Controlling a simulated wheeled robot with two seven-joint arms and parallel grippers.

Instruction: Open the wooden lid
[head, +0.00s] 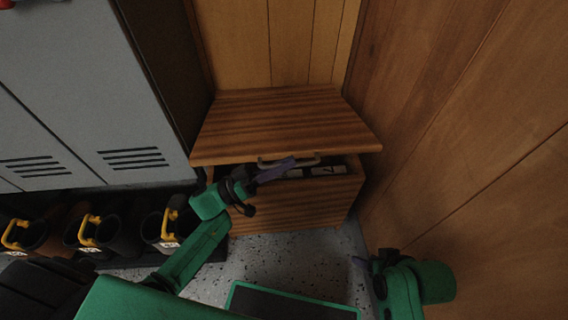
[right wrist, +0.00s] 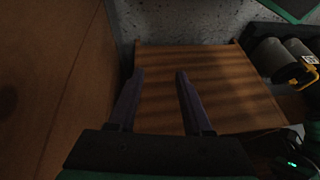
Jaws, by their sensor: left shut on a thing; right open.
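The wooden lid (head: 285,122) of a wooden chest (head: 300,208) is tilted partly up, its front edge raised above the box. A handle (head: 305,160) runs along the lid's front edge. My left gripper (head: 285,168) is shut on the handle. Through the gap, pale items (head: 325,170) show inside the chest; the rest of the inside is hidden. My right gripper (right wrist: 160,75) is open and empty in the right wrist view, with a wooden surface (right wrist: 205,85) beyond its fingers. In the head view my right arm is low at the right, apart from the chest.
Grey lockers (head: 90,85) stand at the left. Dark boots (head: 120,235) with yellow pull loops stand below them, left of the chest. A wooden wall (head: 450,130) rises close on the right. Speckled floor (head: 305,255) is bare in front of the chest.

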